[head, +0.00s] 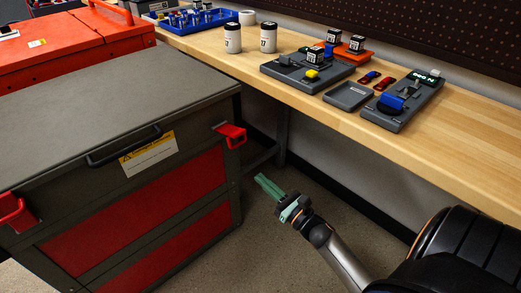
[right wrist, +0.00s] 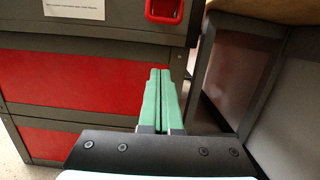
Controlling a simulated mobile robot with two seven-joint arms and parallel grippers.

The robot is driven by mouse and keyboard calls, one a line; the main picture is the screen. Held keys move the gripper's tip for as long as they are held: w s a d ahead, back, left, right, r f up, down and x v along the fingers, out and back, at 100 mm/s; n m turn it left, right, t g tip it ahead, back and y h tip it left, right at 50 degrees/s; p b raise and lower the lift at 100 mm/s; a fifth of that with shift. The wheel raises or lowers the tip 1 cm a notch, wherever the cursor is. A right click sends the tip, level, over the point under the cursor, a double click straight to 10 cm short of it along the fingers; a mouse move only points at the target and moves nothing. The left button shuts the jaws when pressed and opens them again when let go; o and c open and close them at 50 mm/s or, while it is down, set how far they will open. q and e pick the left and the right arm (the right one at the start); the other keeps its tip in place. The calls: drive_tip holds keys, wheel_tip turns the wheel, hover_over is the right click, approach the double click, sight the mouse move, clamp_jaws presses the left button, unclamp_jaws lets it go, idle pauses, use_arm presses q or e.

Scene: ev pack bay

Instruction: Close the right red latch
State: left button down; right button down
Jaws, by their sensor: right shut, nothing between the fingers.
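The right red latch (head: 232,134) is on the right end of the grey chest's (head: 110,90) front, just under the lid edge. Its red loop sticks out from the front. In the right wrist view the latch (right wrist: 164,10) is at the top edge, partly cut off. My right gripper (head: 262,182) has green fingers pressed together with nothing between them. It is below and to the right of the latch, apart from it. In the right wrist view the fingers (right wrist: 158,80) point toward the chest's right corner, below the latch. My left gripper is not in view.
A left red latch (head: 15,212) is on the chest's other end, and a black handle (head: 125,147) is between them. A wooden workbench (head: 440,130) with bottles and devices runs along the right. Open floor (head: 270,240) lies in front of the chest.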

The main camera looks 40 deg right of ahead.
sight(231, 137)
drive_tip(key=w+r, duration=0.5)
drive_tip(key=w, duration=0.2)
drive_tip(key=shift+w+a, duration=0.3)
drive_tip(key=shift+a, duration=0.05)
drive_tip(key=shift+r, duration=0.1)
drive_tip(key=shift+s+r+g+p, duration=0.1)
drive_tip(key=shift+r+g+p, duration=0.15)
drive_tip(key=shift+p, duration=0.6)
drive_tip(key=shift+s+r+g+p, duration=0.1)
drive_tip(key=shift+r+g+p, duration=0.15)
drive_tip(key=shift+p, duration=0.7)
